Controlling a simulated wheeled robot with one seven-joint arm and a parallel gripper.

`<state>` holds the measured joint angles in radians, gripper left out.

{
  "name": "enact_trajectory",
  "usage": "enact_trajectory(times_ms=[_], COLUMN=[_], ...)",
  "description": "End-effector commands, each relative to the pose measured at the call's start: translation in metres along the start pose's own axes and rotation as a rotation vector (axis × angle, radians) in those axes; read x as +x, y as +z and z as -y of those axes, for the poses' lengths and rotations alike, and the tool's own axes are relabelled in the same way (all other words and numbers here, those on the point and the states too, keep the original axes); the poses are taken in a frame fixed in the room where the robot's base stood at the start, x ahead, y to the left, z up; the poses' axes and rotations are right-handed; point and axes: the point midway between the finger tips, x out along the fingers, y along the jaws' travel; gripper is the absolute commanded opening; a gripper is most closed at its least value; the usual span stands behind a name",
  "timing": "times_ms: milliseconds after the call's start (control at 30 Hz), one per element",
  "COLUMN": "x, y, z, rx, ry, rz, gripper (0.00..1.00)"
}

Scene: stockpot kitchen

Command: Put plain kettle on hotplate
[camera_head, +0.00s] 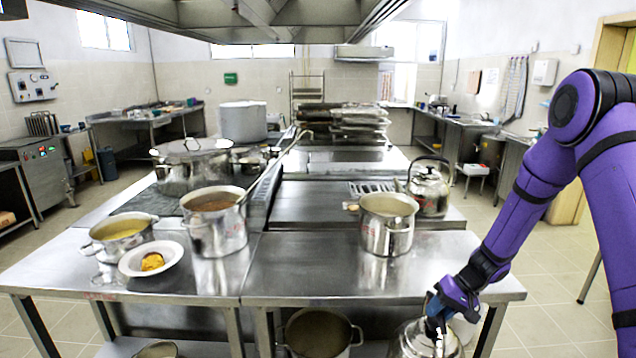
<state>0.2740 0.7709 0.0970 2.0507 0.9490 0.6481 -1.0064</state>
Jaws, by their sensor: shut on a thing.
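My gripper (436,316) is at the lower right, beside the front right corner of the steel table. It is shut on the top of a shiny metal kettle (408,346), whose lower part is cut off by the bottom edge of the view. The held kettle sits lower than the tabletop. A second metal kettle (428,192) with an arched handle stands upright at the right of the counter. A dark flat plate (150,205), which looks like the hotplate, lies on the left of the counter, partly hidden by pots.
A steel pot (387,236) stands on the right half of the table (330,278), with bare steel in front of it. Two pots (216,238) (106,244) and a white plate (136,270) with food occupy the left half. A large pot (319,345) sits below.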

Motion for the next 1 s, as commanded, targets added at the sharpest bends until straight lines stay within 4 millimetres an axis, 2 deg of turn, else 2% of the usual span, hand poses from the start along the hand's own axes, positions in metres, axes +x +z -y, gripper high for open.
enact_trajectory(times_ms=[133, 500, 1000], x=[0.015, 0.017, 0.013], y=[-0.003, 0.003, -0.002], z=[-0.004, -0.007, -0.004], rx=[-0.055, -0.04, -0.049], ry=[-0.002, -0.001, -0.001], rz=[0.035, 0.054, 0.031], gripper=[0.0, 0.0, 0.0])
